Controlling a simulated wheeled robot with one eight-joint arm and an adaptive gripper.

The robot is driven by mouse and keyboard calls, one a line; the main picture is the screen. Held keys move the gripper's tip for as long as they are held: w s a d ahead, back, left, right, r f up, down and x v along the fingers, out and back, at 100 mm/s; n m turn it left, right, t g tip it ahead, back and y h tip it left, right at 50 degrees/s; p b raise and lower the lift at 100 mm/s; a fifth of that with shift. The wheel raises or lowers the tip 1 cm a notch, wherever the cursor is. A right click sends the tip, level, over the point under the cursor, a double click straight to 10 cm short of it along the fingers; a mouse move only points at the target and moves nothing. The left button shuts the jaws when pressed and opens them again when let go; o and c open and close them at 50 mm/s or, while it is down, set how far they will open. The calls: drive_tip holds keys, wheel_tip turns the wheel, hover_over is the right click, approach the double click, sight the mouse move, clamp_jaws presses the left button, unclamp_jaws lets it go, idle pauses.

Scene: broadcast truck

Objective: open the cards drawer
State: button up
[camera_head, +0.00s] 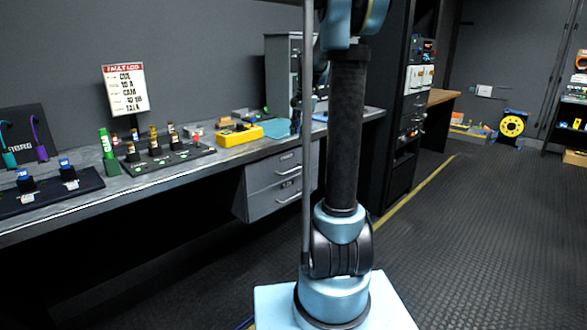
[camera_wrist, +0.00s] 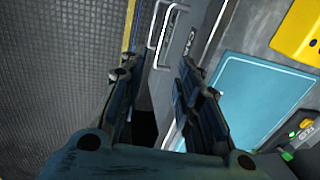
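Two grey drawers sit under the bench, an upper drawer (camera_head: 270,172) and a lower drawer (camera_head: 268,204), each with a metal bar handle. Both look shut. In the head view my arm hides part of the drawer fronts and the gripper is hard to make out.
A blue flat panel (camera_wrist: 245,88) lies on the bench near my gripper. A dark equipment rack (camera_head: 400,150) stands right of the drawers.

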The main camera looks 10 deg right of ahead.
sight(294, 170)
drive_tip(key=w+f, duration=0.1)
drive_tip(key=f, duration=0.4)
drive_tip(key=w+a+f, duration=0.1)
drive_tip(key=f, duration=0.5)
drive_tip(key=w+a+f, duration=0.1)
drive_tip(key=f, duration=0.5)
drive_tip(key=shift+w+f, duration=0.1)
drive_tip(key=shift+w, duration=0.1)
clamp_jaws()
